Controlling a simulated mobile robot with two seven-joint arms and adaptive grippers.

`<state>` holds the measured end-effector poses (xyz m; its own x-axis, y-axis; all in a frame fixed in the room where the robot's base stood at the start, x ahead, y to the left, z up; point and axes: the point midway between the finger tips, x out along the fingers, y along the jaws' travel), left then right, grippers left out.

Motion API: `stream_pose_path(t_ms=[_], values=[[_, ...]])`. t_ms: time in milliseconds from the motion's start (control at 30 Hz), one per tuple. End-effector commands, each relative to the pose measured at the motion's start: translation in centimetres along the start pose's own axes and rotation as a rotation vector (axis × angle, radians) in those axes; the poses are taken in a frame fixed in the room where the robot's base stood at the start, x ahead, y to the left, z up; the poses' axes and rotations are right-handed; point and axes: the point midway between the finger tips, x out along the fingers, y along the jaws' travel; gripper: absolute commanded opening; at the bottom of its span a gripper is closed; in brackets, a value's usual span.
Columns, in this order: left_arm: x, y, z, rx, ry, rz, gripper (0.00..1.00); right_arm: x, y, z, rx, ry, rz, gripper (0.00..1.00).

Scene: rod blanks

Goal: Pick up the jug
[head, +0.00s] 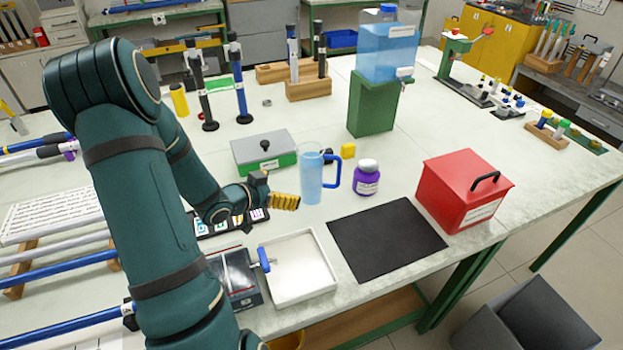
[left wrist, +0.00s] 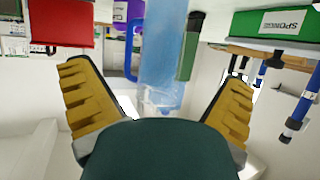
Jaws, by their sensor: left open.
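The jug (head: 311,178) is a tall, translucent light-blue vessel with a darker blue handle. It stands upright on the bench, its handle pointing right in the head view, towards a purple bottle. My left gripper (head: 284,201), with yellow ribbed fingers, is low over the bench just left of the jug. In the left wrist view, which looks upside down, the jug (left wrist: 164,50) shows ahead in the gap between the two spread fingers. The fingers look clear of it, and nothing is held. My right gripper is not in view.
A green box (head: 265,157) is behind my gripper. A white tray (head: 299,272), black mat (head: 386,240) and red box (head: 440,197) lie nearer the front. A water tank (head: 387,50) stands behind.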

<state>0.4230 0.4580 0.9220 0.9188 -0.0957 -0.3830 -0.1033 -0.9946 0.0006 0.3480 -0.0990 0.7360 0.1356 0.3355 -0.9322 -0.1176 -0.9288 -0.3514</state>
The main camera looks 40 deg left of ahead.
Motion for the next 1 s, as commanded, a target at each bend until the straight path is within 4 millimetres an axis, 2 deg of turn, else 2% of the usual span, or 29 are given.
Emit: stream_pose_path(t_ms=[100,300,567,833,1000], values=[[2.5,0.1,0.1,0.000,0.001,0.005,1.00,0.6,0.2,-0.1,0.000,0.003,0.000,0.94],[5.7,0.0,0.1,0.001,0.000,0.003,1.00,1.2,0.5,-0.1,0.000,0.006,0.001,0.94],[7.5,-0.1,0.0,0.001,0.001,0.002,1.00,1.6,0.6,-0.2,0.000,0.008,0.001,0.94],[11.2,-0.5,0.0,-0.001,0.001,0.002,1.00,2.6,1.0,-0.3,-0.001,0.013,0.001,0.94],[12.0,-0.6,-0.1,0.000,0.000,0.001,1.00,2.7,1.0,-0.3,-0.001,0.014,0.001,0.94]])
